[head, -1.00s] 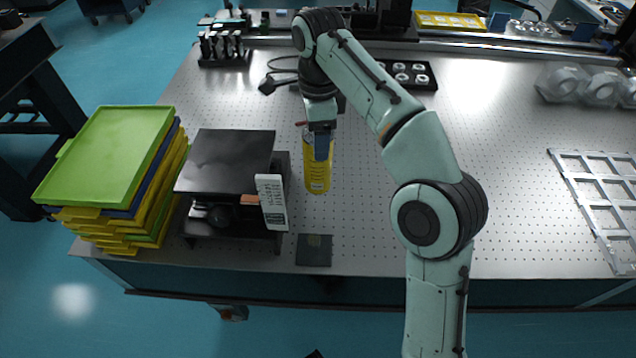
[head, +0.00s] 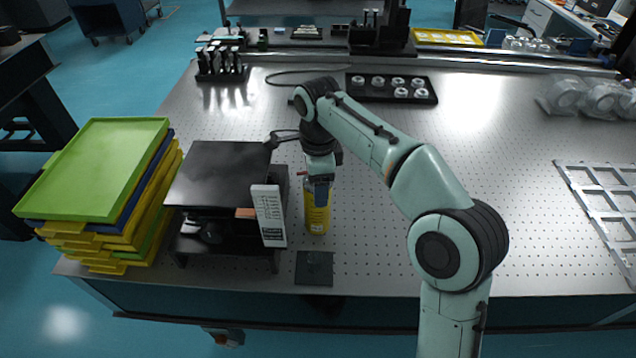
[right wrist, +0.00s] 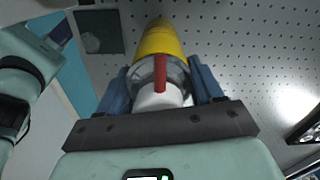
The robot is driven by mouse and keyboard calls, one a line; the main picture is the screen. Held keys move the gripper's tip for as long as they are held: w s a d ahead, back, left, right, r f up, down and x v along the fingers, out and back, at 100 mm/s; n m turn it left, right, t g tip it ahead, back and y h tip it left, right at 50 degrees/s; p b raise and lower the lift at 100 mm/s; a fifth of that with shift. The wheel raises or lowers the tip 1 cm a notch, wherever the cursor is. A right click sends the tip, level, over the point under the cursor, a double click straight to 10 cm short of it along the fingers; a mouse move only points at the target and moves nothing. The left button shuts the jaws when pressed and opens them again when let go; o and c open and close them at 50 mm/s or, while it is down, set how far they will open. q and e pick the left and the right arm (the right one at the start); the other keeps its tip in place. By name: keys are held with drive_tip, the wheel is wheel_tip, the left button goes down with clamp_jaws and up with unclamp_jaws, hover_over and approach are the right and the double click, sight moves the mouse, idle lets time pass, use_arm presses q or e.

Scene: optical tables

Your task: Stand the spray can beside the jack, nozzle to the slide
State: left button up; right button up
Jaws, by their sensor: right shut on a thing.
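My right gripper (head: 319,186) is shut on the yellow spray can (head: 316,219), just right of the black jack (head: 218,172). The can looks close to upright; I cannot tell whether its base touches the table. In the right wrist view the can (right wrist: 160,38) sits between the blue fingers (right wrist: 160,90), with a white top and a red nozzle piece (right wrist: 160,72). A white printed piece (head: 269,216) leans upright at the jack's right front; I cannot tell if it is the slide. My left gripper is not in view.
A dark square plate (head: 314,268) lies on the perforated table (head: 420,265) in front of the can. Stacked trays (head: 95,170) stand left of the jack. A black holder with round pieces (head: 391,88) is farther back. The table right of my arm is mostly clear up to a metal frame (head: 600,205).

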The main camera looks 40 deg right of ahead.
drive_tip(key=shift+f, duration=0.15)
drive_tip(key=o, duration=1.6)
use_arm(q)
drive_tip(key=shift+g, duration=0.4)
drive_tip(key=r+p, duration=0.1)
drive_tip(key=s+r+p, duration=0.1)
drive_tip(key=p, duration=0.1)
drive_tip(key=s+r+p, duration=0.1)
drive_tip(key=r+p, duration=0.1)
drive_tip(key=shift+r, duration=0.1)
use_arm(e)
wheel_tip(320, 180, up, 12)
drive_tip(key=shift+r, duration=0.2)
